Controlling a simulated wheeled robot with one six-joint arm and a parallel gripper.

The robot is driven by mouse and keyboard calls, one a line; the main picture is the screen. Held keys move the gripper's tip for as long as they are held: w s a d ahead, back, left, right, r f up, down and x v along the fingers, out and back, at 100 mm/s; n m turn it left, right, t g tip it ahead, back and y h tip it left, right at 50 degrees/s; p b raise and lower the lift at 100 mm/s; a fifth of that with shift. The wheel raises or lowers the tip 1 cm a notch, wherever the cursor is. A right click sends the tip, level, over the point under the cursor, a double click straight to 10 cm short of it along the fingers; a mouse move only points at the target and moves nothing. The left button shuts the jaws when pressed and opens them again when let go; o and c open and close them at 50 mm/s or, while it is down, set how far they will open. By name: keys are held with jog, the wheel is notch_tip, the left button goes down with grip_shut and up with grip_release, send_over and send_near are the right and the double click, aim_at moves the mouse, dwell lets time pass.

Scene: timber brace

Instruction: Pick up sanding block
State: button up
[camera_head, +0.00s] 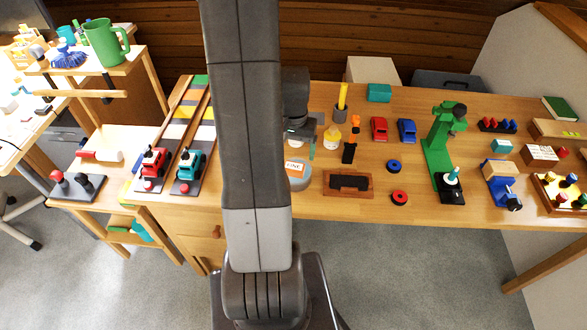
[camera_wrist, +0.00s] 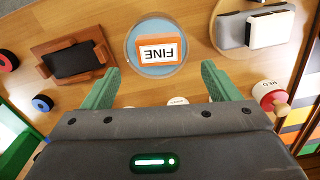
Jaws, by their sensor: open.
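The sanding block is an orange block with a white label reading FINE (camera_wrist: 157,50), upside down in the wrist view. It lies on a round tin-like base with a pale blue top (camera_wrist: 135,62). In the head view the block (camera_head: 294,169) shows just right of my arm, which partly hides its base. My gripper (camera_wrist: 160,74) is open, with its two green fingers spread to either side and short of the block. Nothing is between the fingers.
A wooden tray (camera_wrist: 43,51) with a black block stands left of the tin in the wrist view. A grey and white object (camera_wrist: 262,27) lies at the upper right, and a jar labelled RED (camera_wrist: 268,91) stands at the right. Blue (camera_head: 394,166) and red (camera_head: 399,198) rings lie beyond the tray.

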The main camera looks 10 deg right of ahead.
aim_at(294, 166)
jog(key=shift+s+f+p, duration=0.1)
jog(key=shift+f+p, duration=0.3)
jog(key=shift+f, duration=2.6)
jog(key=c, duration=1.1)
jog(key=shift+c, duration=0.2)
jog(key=shift+r, duration=0.1)
notch_tip(294, 166, up, 10)
jog(key=shift+o, duration=1.3)
jog(key=shift+c, duration=0.5)
